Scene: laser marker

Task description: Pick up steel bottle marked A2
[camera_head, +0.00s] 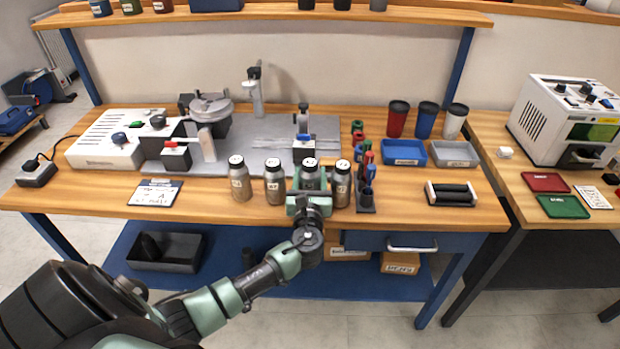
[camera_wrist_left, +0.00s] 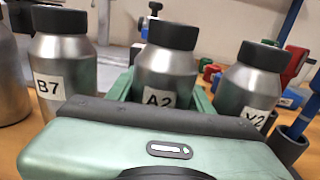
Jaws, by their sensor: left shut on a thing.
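The steel bottle marked A2 (camera_wrist_left: 166,72) stands upright in the middle of the left wrist view, with a black cap and a white label. It also shows in the head view (camera_head: 310,174), third from the left in a row of steel bottles. My left gripper (camera_head: 306,192) is around it from the front, shut on it, and hides its lower part. In the left wrist view the green fingers of my left gripper (camera_wrist_left: 163,95) are on both sides of the bottle. My right gripper is in neither view.
The bottle marked B7 (camera_wrist_left: 65,65) stands close on the left, and a bottle whose label seems to read Y2 (camera_wrist_left: 252,85) close on the right. A dark holder (camera_head: 366,200) with colored pens is further right. The machine's grey plate (camera_head: 270,130) lies behind the row.

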